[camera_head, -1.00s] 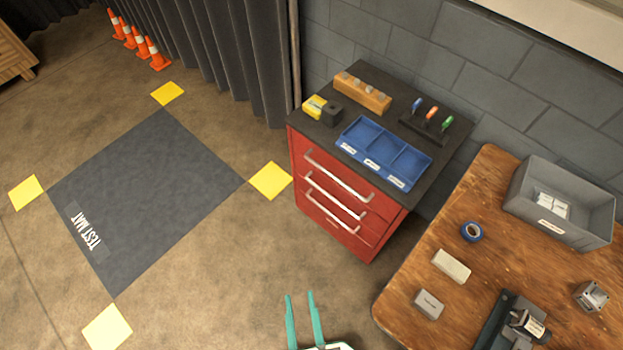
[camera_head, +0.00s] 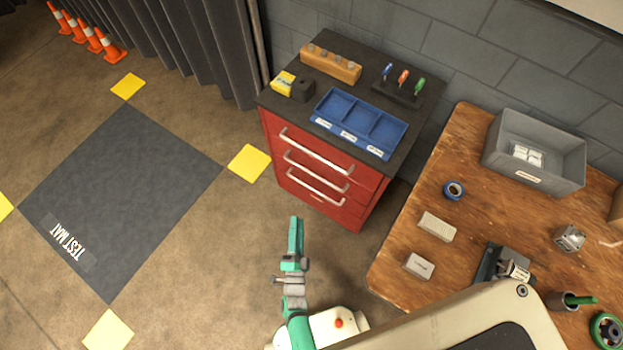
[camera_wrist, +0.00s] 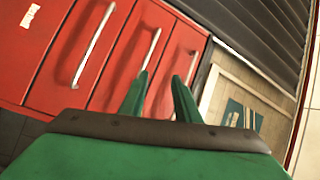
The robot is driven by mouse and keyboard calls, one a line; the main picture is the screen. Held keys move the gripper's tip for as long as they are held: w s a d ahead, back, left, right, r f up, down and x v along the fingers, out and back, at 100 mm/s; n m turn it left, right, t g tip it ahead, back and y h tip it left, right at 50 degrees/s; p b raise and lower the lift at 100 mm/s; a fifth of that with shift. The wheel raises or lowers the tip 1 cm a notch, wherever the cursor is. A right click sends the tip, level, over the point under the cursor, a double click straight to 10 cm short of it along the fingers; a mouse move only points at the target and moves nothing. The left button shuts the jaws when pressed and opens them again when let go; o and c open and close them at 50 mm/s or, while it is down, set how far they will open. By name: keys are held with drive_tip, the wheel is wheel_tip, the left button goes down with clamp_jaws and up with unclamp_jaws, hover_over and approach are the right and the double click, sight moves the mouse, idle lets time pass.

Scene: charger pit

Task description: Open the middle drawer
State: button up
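The red drawer cabinet (camera_head: 350,207) stands against the wall, its front showing three silver handles one above another. The middle drawer's handle (camera_head: 315,171) is the second down, and the drawers look closed. My gripper (camera_head: 296,228) is in front of the cabinet, seen edge-on and apart from it in the head view. In the wrist view the cabinet front is turned sideways, with the middle handle (camera_wrist: 152,50) just beyond the left fingertip. My gripper (camera_wrist: 159,79) has its two green fingers apart with nothing held between them. I cannot tell whether a finger touches the handle.
The cabinet top carries a blue tray (camera_head: 340,104), a wooden block (camera_head: 330,65) and a screwdriver rack (camera_head: 400,92). A wooden table (camera_head: 400,235) with a grey bin (camera_head: 500,158) stands to the right.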

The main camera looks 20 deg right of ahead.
drive_tip(key=w+d+m+h, duration=0.1)
drive_tip(key=w+d+m, duration=0.1)
drive_tip(key=w+d, duration=0.3)
drive_tip(key=w+d+f+m+h, duration=0.1)
drive_tip(key=w+d, duration=0.4)
drive_tip(key=w, duration=0.5)
drive_tip(key=shift+w+d+m+g+h, duration=0.35)
drive_tip(key=shift+m+h, duration=0.15)
drive_tip(key=shift+m, duration=0.5)
drive_tip(key=shift+f, duration=0.1)
drive_tip(key=shift+a, duration=0.1)
clamp_jaws()
